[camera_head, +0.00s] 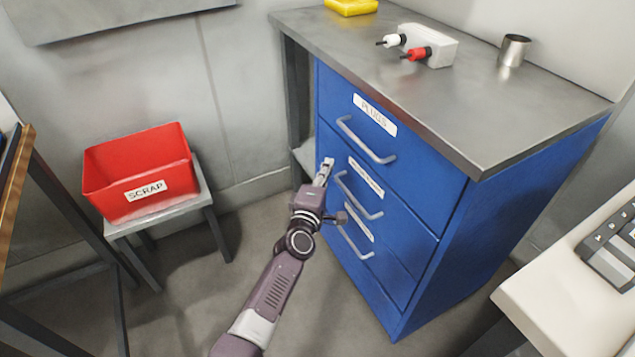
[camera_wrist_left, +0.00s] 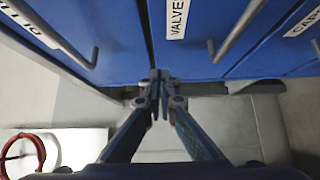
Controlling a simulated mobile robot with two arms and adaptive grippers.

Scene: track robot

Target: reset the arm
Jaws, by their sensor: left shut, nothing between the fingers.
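My left gripper (camera_head: 326,165) is shut and empty. Its arm reaches up from the bottom of the head view, and the fingers are in front of the left edge of the blue drawer cabinet (camera_head: 520,190). In the left wrist view the closed fingertips (camera_wrist_left: 159,82) point toward the cabinet's drawer fronts, near the gap between two drawers. I cannot tell whether they touch the cabinet. The drawers look closed. The top handle (camera_head: 366,142) and the middle handle (camera_head: 358,198) are right of the gripper. My right gripper is not in view.
A red bin labelled SCRAP (camera_head: 130,175) sits on a small grey stool (camera_head: 206,200) at the left. On the cabinet's grey top stand a white block with red and white plugs (camera_head: 432,45), a metal cup (camera_head: 514,50) and a yellow object (camera_head: 352,5). Floor shows between stool and cabinet.

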